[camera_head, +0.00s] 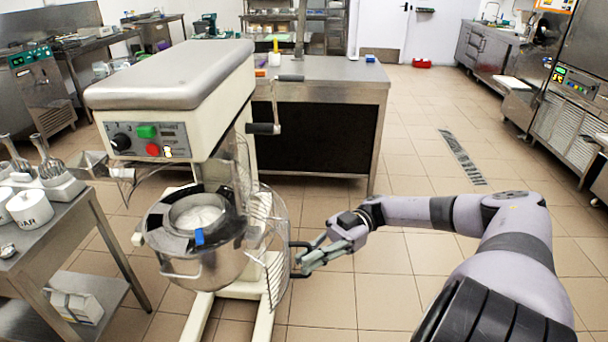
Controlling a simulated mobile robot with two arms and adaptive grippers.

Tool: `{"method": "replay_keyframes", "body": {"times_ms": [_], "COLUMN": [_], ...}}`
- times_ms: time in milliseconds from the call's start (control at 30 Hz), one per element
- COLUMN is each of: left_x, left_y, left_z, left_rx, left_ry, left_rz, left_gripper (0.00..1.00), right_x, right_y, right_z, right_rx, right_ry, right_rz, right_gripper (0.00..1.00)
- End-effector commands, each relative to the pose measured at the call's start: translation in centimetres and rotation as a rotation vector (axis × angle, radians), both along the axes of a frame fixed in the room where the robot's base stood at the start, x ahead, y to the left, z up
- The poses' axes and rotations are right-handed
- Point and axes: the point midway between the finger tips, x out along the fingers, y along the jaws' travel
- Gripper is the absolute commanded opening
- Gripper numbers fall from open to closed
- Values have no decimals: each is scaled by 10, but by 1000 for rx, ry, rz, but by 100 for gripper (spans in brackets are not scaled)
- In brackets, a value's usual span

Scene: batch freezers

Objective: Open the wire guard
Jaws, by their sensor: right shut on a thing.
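The planetary mixer (175,100) stands at the centre left, with a cream head and a control panel with green and red buttons. Its wire guard (268,240) is a curved wire cage on the right side of the bowl, standing out to the right of it. The steel bowl (205,268) sits below the head, with a dark ring on top and white contents inside. My right gripper (299,260) is shut on the wire guard at its right edge, where a dark handle shows. The fingers partly hide that handle. My left gripper is not in view.
A steel table (85,225) with whisks and white jars stands close on the left. A steel counter (340,70) stands behind the mixer. Freezers (562,120) line the right wall. The tiled floor on the right is clear apart from a drain grate (461,157).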

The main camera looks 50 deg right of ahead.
Motion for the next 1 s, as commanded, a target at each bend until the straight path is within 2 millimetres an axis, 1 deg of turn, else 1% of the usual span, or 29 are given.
{"method": "replay_keyframes", "body": {"times_ms": [267,300,600,800,867,1000], "left_x": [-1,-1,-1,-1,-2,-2], "left_y": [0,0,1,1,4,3], "left_z": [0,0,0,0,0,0], "left_rx": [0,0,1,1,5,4], "left_ry": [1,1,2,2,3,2], "left_rz": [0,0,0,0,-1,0], "left_gripper": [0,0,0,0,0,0], "right_x": [0,0,0,0,0,0], "right_y": [0,0,0,0,0,-9], "right_z": [-1,-1,0,0,0,-1], "right_rx": [-1,0,0,0,0,-1], "right_ry": [1,1,1,0,0,0], "right_rz": [-2,-2,-1,-1,-1,-3], "right_gripper": [0,10,29,29,29,29]}}
